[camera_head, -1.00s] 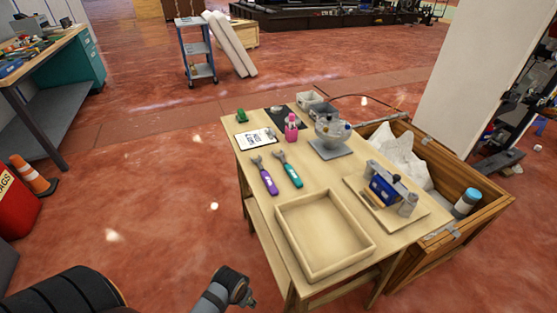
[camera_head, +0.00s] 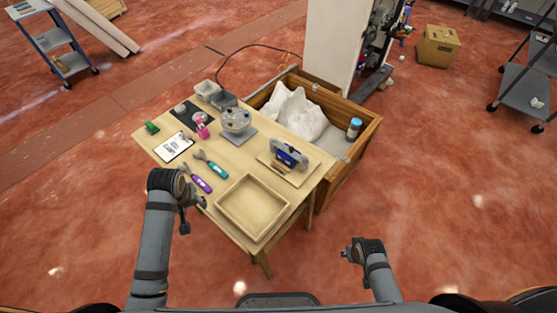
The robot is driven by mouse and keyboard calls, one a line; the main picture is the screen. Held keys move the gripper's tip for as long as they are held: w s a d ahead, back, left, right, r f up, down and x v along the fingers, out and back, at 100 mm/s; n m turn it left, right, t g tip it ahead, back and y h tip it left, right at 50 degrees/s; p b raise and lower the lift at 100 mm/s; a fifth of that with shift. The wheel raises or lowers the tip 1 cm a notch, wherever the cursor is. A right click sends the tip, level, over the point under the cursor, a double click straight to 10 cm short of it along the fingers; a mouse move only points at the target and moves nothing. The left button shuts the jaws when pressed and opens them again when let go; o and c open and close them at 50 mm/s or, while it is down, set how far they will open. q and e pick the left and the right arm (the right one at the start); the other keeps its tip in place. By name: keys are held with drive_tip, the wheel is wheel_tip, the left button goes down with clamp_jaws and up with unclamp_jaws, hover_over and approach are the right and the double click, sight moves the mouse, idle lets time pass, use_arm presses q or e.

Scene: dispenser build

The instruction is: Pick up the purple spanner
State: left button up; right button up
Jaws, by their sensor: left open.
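The purple spanner (camera_head: 201,184) lies flat on the wooden table (camera_head: 230,206), near its front left edge. A teal spanner (camera_head: 214,168) lies beside it, a little further back. My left gripper (camera_head: 193,213) is open and empty at the table's front left edge, just in front of the purple spanner and apart from it as far as I can tell. My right gripper (camera_head: 347,252) is in front of the table to the right, over the floor, away from the spanners. It is too small to tell whether its jaws are open.
An empty wooden tray (camera_head: 252,232) sits right of the spanners. A clipboard (camera_head: 173,147), a pink bottle (camera_head: 201,126) and a grey stand (camera_head: 238,124) are behind them. A blue device on a board (camera_head: 289,156) is at the right. A wooden crate (camera_head: 350,170) adjoins the table.

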use_arm(q)
drive_tip(key=w+r+n+g, duration=0.1)
drive_tip(key=w+n, duration=0.2)
drive_tip(key=w, duration=0.5)
drive_tip(key=n+g, duration=0.1)
drive_tip(key=n, duration=0.2)
hover_over(202, 183)
drive_tip(key=shift+d+f+h, duration=0.15)
drive_tip(key=shift+f+h, duration=0.05)
drive_tip(key=shift+f, duration=0.4)
drive_tip(key=shift+d+f+h, duration=0.15)
drive_tip(key=shift+f+h, duration=0.05)
drive_tip(key=shift+f, duration=0.4)
drive_tip(key=shift+s+a+f+p, duration=0.1)
drive_tip(key=shift+a+f+p, duration=0.1)
drive_tip(key=shift+f, duration=1.15)
drive_tip(key=shift+a+f+p, duration=0.15)
drive_tip(key=shift+f, duration=1.2)
use_arm(e)
drive_tip(key=s+d+f+g, duration=0.1)
drive_tip(key=s+f, duration=1.8)
drive_tip(key=s, duration=0.1)
drive_tip(key=shift+s+d+f, duration=0.2)
drive_tip(key=shift+s+d, duration=0.05)
use_arm(q)
drive_tip(key=shift+c, duration=0.3)
clamp_jaws()
